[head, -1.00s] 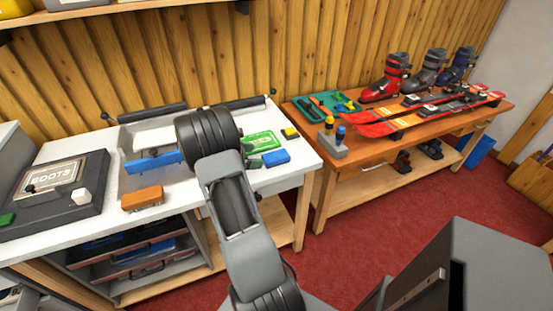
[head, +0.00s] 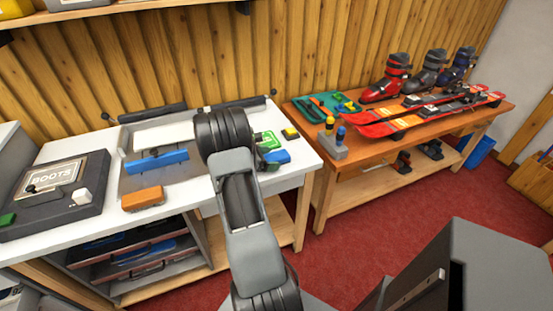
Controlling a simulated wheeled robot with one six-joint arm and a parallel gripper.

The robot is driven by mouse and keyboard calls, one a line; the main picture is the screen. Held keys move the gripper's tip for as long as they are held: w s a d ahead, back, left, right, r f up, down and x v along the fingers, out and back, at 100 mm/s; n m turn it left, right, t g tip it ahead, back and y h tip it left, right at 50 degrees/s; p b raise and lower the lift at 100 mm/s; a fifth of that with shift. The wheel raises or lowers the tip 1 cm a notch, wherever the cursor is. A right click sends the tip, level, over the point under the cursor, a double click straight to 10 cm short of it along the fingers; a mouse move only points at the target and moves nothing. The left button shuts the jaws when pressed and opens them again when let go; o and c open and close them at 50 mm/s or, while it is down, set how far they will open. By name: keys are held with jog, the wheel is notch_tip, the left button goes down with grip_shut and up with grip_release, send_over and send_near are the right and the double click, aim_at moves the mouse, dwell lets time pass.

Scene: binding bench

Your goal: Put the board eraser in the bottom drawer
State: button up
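An orange-brown block (head: 143,198) with a pale grey underside, which looks like the board eraser, lies near the front edge of the white bench (head: 100,226). Below the bench top, to the left, are dark drawers or trays, one above the other; the lower one (head: 150,268) looks like the bottom drawer, and blue things show inside the stack. My arm reaches over the right part of the bench, to the right of the orange block and apart from it.
A blue block (head: 277,157) and a yellow-and-black block (head: 290,133) lie at the bench's right end. A blue bar (head: 157,162) lies on a grey plate. A dark box marked BOOTS (head: 55,190) stands left. Skis (head: 430,110) and ski boots (head: 387,78) occupy the wooden table.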

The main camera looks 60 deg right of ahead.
jog(key=c, duration=1)
jog(key=shift+r, duration=0.15)
jog(key=shift+c, duration=0.2)
